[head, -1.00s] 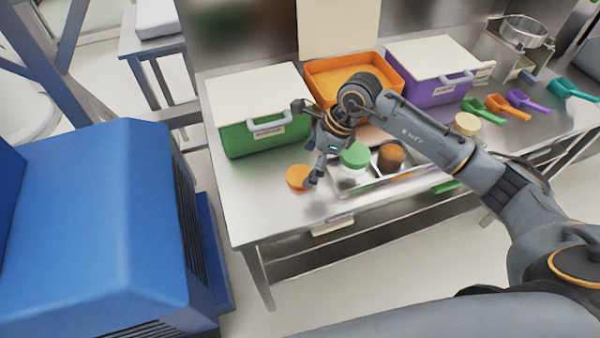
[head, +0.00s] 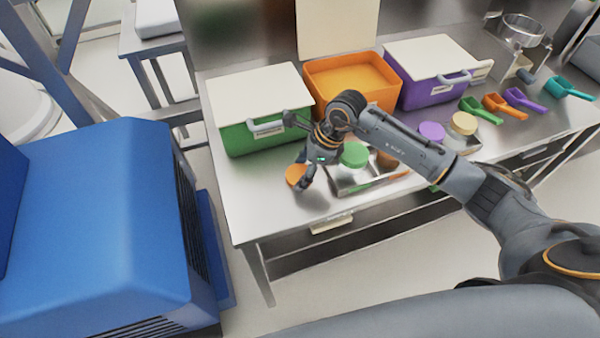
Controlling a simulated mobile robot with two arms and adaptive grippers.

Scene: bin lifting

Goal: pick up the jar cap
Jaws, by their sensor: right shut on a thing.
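An orange jar cap (head: 294,175) is at the front left of the steel table, left of the tray. My right gripper (head: 304,179) points down at the cap's right side and is shut on it. The near finger covers the cap's right edge, and the far finger is hard to make out. I cannot tell whether the cap is clear of the table. A jar with a green cap (head: 354,154) stands in the metal tray (head: 349,186), just right of the gripper. My left gripper is not in view.
Green (head: 236,137), orange (head: 391,88) and purple (head: 418,94) bins line the table's back. Purple (head: 432,131) and yellow (head: 464,123) caps show beyond my forearm. Several scoops lie at right. The table's front left corner is clear.

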